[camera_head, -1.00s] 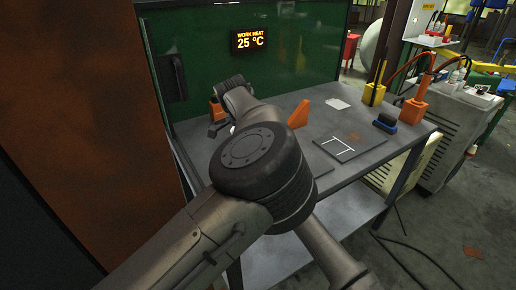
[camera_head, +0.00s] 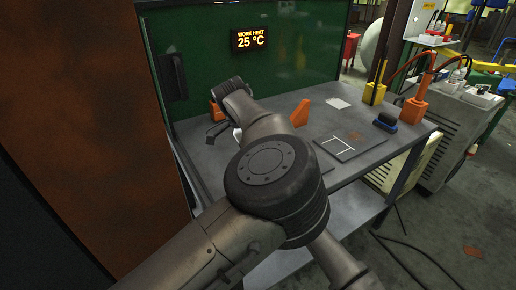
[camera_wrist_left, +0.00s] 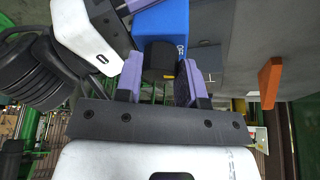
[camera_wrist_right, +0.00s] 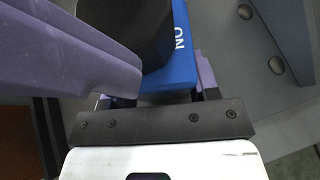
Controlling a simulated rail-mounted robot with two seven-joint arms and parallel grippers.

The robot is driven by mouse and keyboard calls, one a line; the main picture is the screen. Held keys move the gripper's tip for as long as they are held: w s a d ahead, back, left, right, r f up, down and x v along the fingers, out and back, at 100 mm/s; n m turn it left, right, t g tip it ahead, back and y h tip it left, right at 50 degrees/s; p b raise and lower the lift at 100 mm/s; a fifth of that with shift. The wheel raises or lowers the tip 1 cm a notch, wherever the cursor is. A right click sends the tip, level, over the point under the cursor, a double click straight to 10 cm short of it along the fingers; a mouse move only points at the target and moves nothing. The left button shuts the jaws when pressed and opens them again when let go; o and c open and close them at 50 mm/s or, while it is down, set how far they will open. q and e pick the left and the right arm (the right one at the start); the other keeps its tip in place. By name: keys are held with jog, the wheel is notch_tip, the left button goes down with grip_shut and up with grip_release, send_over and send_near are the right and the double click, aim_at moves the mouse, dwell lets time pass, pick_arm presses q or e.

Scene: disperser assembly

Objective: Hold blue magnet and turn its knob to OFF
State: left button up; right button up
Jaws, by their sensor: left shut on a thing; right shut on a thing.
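The blue magnet (camera_wrist_left: 160,24) is a blue block with a black knob (camera_wrist_left: 160,60) on its face. In the left wrist view the purple fingers of my left gripper (camera_wrist_left: 160,82) stand on both sides of the knob, shut on it. A small yellow mark shows on the knob, and part of a white label shows beside it. In the right wrist view my right gripper (camera_wrist_right: 165,92) is shut on the blue magnet (camera_wrist_right: 183,78), with the white letters "ON" beside the black knob (camera_wrist_right: 130,30). A left gripper finger crosses this view. In the head view my arm hides the magnet.
The grey table (camera_head: 290,103) carries an orange bracket (camera_head: 300,113), a dark plate with white lines (camera_head: 350,145) and a black-and-blue block (camera_head: 386,122). A green panel (camera_head: 300,50) with a heat display stands behind. The table's right part has free room.

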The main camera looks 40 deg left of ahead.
pick_arm(q)
jog(key=o, duration=0.9)
jog(key=shift+s+a, duration=0.1)
pick_arm(e)
jog(key=shift+w+d, duration=0.15)
jog(key=shift+w, duration=0.05)
pick_arm(q)
jog(key=shift+o, duration=0.2)
jog(key=v, duration=1.2)
pick_arm(e)
jog(key=o, duration=1.2)
jog(key=shift+o, duration=0.6)
